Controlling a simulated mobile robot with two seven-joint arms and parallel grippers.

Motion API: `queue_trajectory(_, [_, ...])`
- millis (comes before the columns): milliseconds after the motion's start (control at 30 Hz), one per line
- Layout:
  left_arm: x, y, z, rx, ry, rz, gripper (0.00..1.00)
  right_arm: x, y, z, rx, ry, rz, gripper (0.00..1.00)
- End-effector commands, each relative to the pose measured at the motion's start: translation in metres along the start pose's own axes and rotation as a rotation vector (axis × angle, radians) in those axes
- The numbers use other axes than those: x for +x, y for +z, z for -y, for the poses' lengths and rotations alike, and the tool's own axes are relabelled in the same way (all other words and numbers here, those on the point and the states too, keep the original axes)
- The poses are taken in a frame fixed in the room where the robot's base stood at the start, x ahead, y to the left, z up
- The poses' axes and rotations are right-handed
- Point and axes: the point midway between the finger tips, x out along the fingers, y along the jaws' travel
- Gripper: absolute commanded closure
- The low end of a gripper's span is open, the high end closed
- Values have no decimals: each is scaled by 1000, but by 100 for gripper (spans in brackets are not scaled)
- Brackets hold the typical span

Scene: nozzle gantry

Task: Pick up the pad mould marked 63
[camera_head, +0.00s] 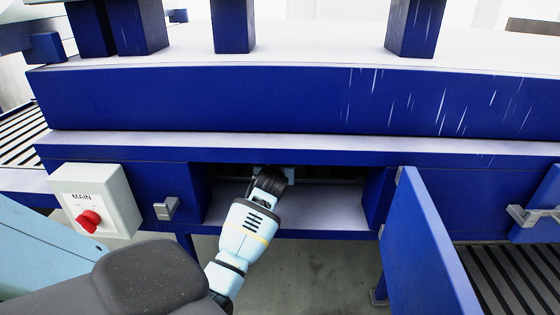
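I cannot make out any pad mould or a number 63. My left arm comes in from the lower left and reaches into the open compartment (335,208) under the blue gantry. My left gripper (276,172) is at the top of the opening, near its back. My own wrist covers the fingers, so whether they are open, shut or holding something is hidden. My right gripper is out of view.
A blue door (425,245) stands open to the right of the compartment. A white box marked MAIN (98,198) with a red knob (88,221) is on the left. A latch (166,208) sits between box and opening. Slatted conveyors (508,277) lie at both sides.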

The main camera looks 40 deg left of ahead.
Motion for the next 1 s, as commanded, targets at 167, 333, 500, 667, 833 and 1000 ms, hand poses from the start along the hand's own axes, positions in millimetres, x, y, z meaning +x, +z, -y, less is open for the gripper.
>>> queue_trajectory(167, [4,0,0,-1,-1,1,42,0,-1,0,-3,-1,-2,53])
queue_trajectory(333, [4,1,0,-1,-1,2,44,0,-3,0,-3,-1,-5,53])
queue_trajectory(500, [4,1,0,-1,-1,2,67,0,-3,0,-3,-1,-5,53])
queue_trajectory(667, [4,1,0,-1,-1,2,88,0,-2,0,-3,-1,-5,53])
queue_trajectory(833, [4,3,0,-1,-1,6,100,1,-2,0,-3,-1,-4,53])
queue_trajectory(1000, [4,3,0,-1,-1,6,100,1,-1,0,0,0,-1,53])
